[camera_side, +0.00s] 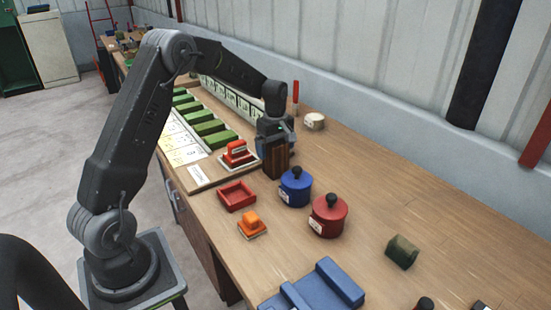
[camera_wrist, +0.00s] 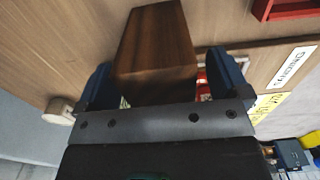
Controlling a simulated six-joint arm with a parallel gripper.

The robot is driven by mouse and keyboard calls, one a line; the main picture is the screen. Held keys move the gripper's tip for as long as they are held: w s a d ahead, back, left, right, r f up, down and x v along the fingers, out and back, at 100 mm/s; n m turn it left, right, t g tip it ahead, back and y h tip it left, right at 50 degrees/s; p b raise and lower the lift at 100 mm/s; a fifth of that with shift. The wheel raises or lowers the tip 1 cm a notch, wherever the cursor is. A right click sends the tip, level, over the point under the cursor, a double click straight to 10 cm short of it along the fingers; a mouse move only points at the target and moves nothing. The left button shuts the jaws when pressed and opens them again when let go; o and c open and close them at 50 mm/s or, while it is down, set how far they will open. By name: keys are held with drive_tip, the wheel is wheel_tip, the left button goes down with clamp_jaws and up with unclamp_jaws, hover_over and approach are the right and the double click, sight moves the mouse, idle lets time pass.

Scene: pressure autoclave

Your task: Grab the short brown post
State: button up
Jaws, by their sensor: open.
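The short brown post (camera_side: 276,160) stands upright on the wooden bench, just below my gripper (camera_side: 275,138) in the side view. In the wrist view the brown post (camera_wrist: 156,45) fills the space between the two blue fingers of my gripper (camera_wrist: 160,88). The fingers lie to either side of it. They are open, with a gap showing on the right side of the post. The lower part of the fingers and the post's top are partly hidden by the gripper body in the side view.
A blue pot (camera_side: 296,192) and a red pot (camera_side: 328,218) stand in front of the post. An orange-red block (camera_side: 238,156) sits close to its left, with a red tray (camera_side: 237,196) nearer. A white round piece (camera_side: 314,121) is behind. The bench's right side is mostly clear.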

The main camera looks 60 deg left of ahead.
drive_tip(key=shift+f, duration=0.8)
drive_tip(key=shift+c, duration=0.2)
drive_tip(key=c, duration=1.1)
drive_tip(key=shift+c, duration=0.2)
drive_tip(key=shift+r, duration=0.15)
